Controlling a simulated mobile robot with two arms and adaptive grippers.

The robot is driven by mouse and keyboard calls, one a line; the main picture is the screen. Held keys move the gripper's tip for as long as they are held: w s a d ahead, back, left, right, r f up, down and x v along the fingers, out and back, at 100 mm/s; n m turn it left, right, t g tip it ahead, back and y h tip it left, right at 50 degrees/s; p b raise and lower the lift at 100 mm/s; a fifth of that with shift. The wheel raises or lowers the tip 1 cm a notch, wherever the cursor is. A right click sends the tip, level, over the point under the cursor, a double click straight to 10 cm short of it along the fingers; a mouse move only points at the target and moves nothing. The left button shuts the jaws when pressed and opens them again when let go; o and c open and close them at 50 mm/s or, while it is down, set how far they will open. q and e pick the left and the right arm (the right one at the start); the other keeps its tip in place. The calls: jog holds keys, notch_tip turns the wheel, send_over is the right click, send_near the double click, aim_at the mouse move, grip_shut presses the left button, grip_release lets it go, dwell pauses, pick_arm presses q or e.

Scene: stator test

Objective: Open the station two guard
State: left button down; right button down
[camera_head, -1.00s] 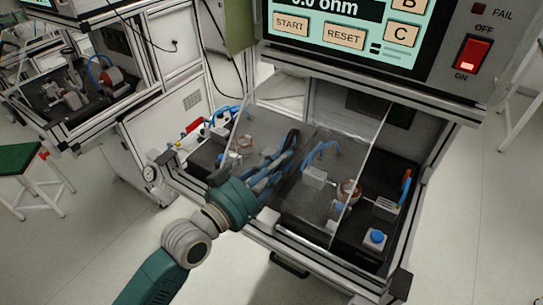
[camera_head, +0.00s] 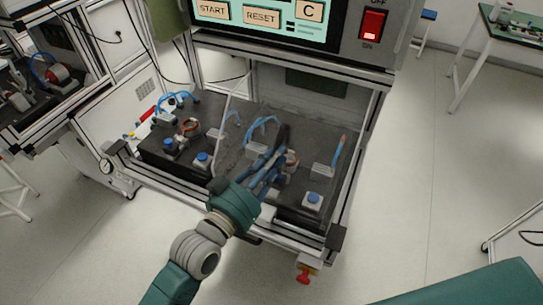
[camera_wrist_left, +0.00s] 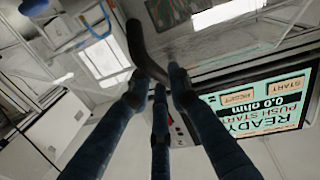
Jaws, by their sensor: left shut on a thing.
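The clear guard (camera_head: 238,108) is a see-through panel on the front of the test bench. Its left edge slants down left of the middle, and it spans the right-hand nest. My left gripper (camera_head: 281,138) is in front of the panel, with its dark blue fingers closed. In the left wrist view my left gripper (camera_wrist_left: 158,80) is shut on a dark curved bar, which looks like the guard handle (camera_wrist_left: 138,45). The left nest, with a copper-wound stator (camera_head: 188,127), lies uncovered. Which nest is station two cannot be read. My right gripper is out of view.
The tester's screen and red power switch (camera_head: 374,23) are above the opening. Blue buttons (camera_head: 202,159) stand at the nests' front. A red knob (camera_head: 304,275) hangs below the right front corner. Open floor lies to the right.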

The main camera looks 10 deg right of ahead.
pick_arm(q)
jog(key=shift+s+d, duration=0.1)
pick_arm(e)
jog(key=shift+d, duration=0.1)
pick_arm(q)
jog(key=c, duration=1.6)
grip_release()
jog(key=shift+s+d, duration=0.1)
jog(key=shift+d, duration=0.05)
jog(key=shift+s+a+f, duration=0.1)
jog(key=shift+s+a, duration=0.1)
jog(key=shift+a, duration=0.15)
jog(key=v, duration=1.1)
jog(key=shift+s, duration=0.15)
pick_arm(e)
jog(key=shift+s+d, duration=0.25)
